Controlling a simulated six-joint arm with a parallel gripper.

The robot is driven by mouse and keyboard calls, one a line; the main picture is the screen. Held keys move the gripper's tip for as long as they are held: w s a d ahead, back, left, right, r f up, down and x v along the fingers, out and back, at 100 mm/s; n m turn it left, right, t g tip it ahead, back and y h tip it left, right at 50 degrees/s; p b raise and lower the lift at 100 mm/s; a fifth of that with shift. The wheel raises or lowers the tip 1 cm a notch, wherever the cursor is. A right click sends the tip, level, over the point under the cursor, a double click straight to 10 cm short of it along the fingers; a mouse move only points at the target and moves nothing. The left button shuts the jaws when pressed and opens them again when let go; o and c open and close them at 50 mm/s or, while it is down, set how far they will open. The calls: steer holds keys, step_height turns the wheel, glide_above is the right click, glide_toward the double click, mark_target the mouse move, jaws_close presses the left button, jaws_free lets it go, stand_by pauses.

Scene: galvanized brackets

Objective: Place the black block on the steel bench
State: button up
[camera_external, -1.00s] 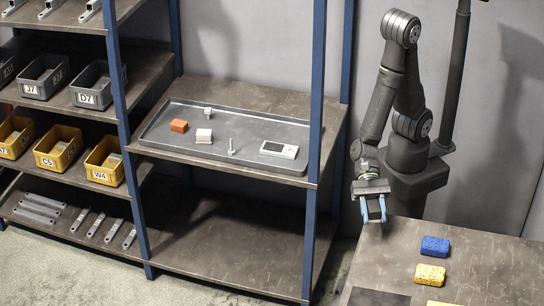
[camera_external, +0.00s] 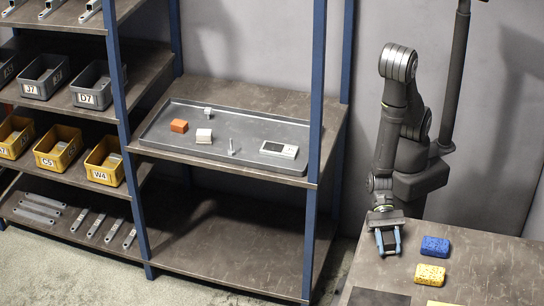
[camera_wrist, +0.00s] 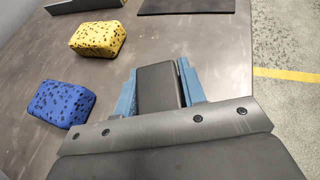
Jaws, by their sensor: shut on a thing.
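My gripper (camera_external: 388,245) points down over the left part of the steel bench (camera_external: 490,275). In the wrist view its two blue fingers (camera_wrist: 160,88) are shut on the black block (camera_wrist: 158,86), one on each side. In the external view the block is hard to make out between the fingers. The bench top also shows in the wrist view (camera_wrist: 190,45), beyond and around the block. I cannot tell whether the block touches the bench or hangs a little above it.
A blue speckled sponge (camera_external: 435,246) and a yellow one (camera_external: 430,274) lie on the bench right of my gripper. A dark mat (camera_external: 378,297) lies at the front edge. A shelf with a grey tray (camera_external: 160,143) of small items stands to the left.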

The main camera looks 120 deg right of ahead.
steer(key=shift+f, duration=0.4)
steer(key=shift+f, duration=0.1)
steer(key=o, duration=1)
steer(key=shift+d+r, duration=0.25)
steer(key=v, duration=1.1)
steer(key=shift+s+d+r, duration=0.1)
steer(key=shift+s+d, duration=0.05)
steer(key=shift+d, duration=0.05)
